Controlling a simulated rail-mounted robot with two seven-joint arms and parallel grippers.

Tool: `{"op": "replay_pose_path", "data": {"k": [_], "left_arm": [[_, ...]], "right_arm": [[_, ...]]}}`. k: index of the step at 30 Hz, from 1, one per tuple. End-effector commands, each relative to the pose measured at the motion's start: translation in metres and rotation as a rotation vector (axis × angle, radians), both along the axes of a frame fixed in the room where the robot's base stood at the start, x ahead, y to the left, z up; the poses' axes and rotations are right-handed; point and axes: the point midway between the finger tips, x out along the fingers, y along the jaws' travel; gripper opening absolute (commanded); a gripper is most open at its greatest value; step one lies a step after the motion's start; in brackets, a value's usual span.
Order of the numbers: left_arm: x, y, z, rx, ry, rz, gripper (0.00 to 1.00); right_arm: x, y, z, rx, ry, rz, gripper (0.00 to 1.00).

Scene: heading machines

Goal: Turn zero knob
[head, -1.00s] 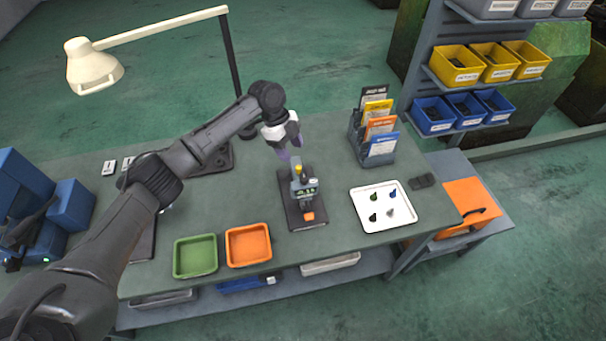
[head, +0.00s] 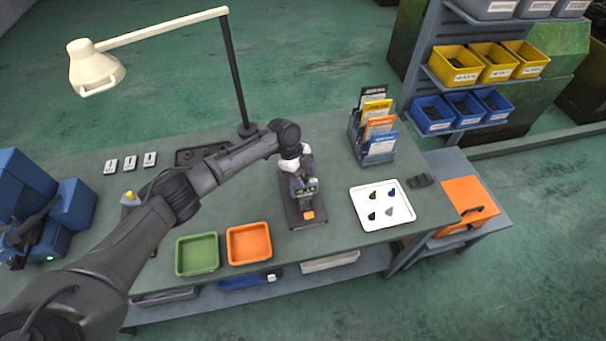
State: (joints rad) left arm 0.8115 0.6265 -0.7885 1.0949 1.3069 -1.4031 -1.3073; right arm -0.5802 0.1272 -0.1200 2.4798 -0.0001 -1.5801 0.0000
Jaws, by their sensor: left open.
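A small measuring device with a green-lit display (head: 306,190) stands on a dark base plate (head: 292,212) near the middle of the bench. An orange block (head: 308,214) sits at the front of its base. My left gripper (head: 297,181) is open and right at the top of the device, its fingers pointing down around its upper part. The gripper and wrist hide the top of the device, so no knob shows clearly. I cannot tell whether the fingers touch it. My right gripper is not in view.
A green tray (head: 197,271) and an orange tray (head: 249,261) lie at the front left. A white tray (head: 397,225) with small coloured parts is to the right. A card rack (head: 356,150) stands behind it. A lamp (head: 95,70) overhangs the back left.

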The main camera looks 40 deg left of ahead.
Motion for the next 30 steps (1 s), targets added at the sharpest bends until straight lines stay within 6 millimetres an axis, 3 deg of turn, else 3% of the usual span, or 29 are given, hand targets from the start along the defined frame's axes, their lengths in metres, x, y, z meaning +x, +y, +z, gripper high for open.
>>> {"op": "replay_pose_path", "data": {"k": [5,20,30], "left_arm": [[0.000,0.000,0.000,0.000,0.000,0.000,0.52],[0.000,0.000,0.000,0.000,0.000,0.000,0.05],[-0.001,0.000,0.003,0.000,0.002,0.083,0.05]], "right_arm": [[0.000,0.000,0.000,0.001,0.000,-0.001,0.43],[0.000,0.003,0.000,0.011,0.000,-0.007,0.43],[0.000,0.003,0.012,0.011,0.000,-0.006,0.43]]}}
